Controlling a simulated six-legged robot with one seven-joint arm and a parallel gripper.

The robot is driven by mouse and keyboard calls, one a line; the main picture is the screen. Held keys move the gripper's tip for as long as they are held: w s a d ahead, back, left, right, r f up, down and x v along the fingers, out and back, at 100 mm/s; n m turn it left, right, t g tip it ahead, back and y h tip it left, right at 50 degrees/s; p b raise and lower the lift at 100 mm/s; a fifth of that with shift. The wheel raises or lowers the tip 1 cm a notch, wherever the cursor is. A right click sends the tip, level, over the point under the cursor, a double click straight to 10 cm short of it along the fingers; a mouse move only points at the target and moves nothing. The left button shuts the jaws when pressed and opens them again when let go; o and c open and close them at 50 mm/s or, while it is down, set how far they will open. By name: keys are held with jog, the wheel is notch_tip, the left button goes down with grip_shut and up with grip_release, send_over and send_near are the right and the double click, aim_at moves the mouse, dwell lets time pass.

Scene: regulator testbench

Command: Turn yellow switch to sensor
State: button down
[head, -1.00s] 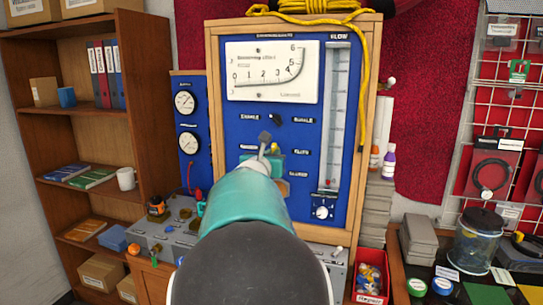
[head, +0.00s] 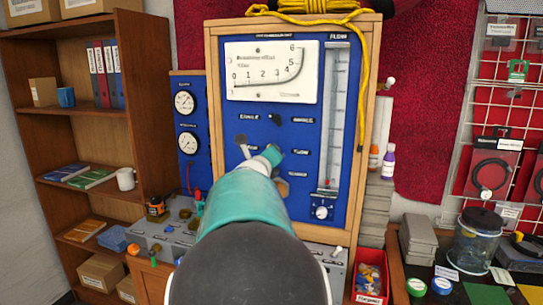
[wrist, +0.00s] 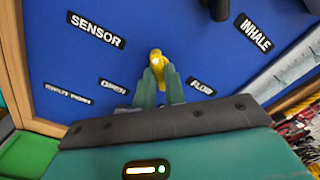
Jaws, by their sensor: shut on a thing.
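The yellow switch (wrist: 156,62) is on the blue panel in the wrist view, between my gripper's fingertips. My gripper (wrist: 158,84) is shut on it, with a finger on either side. The SENSOR label (wrist: 96,30) is to the upper left of the switch. The OPEN label (wrist: 113,87) is to its lower left, and a less legible label (wrist: 201,86) is to its lower right. In the head view, my wrist hides the yellow switch against the blue panel (head: 235,205).
A black knob (wrist: 218,9) is near the INHALE label (wrist: 254,32). The panel also carries a large dial (head: 272,70) and a clear flow tube (head: 333,120). A wooden frame (head: 362,130) edges the panel. A red bin (head: 370,277) stands at the lower right.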

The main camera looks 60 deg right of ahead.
dwell(0.4)
jog(key=c, duration=1.5)
grip_release()
jog(key=shift+o, duration=0.2)
jog(key=shift+a, duration=0.1)
jog(key=s+a, duration=0.2)
jog(key=a, duration=1.1)
jog(key=shift+a, duration=0.25)
